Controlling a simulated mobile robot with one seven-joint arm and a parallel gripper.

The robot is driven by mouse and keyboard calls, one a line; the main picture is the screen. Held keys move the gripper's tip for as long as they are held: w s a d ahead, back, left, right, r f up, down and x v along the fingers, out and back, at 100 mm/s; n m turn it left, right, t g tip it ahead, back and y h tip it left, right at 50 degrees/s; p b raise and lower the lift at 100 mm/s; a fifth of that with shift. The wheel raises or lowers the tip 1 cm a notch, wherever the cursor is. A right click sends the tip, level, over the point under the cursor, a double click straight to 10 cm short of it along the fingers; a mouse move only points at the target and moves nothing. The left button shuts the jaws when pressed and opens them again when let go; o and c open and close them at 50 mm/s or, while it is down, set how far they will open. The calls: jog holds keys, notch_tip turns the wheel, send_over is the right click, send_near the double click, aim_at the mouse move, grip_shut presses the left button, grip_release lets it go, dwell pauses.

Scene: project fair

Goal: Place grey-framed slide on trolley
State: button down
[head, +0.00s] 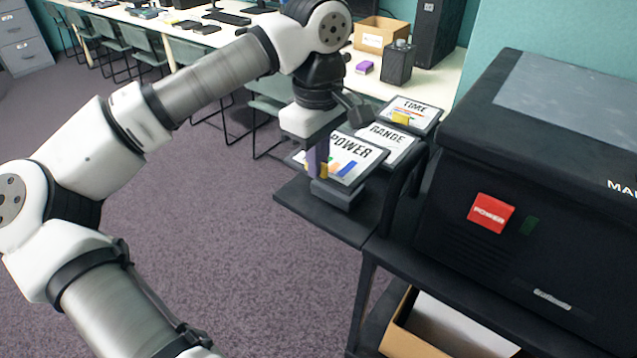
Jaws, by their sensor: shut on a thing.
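A slide marked POWER (357,154), with a white face, coloured bars and a dark grey frame, is tilted above the left end of the dark side shelf (305,207). My gripper (318,166) points down at its left part and is shut on it; the exact grip is partly hidden. A grey block (337,194) is just below the slide and gripper. Behind it are a slide marked RANGE (397,142), with a greyish edge, and a slide marked TIME (418,112), with a dark frame. I cannot tell whether the POWER slide touches the shelf.
A large black machine (480,150) with a red POWER label stands right of the shelf. An open cardboard box (402,335) is below it. A long pale table (448,82) holding a box (380,34) and dark devices runs behind, with chairs alongside. Carpet left of the shelf is clear.

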jog(key=shift+f, duration=2.8)
jog(key=shift+f, duration=0.15)
jog(key=c, duration=1.5)
grip_release()
jog(key=shift+c, duration=0.2)
notch_tip(320, 180, up, 12)
jog(key=shift+r, duration=0.2)
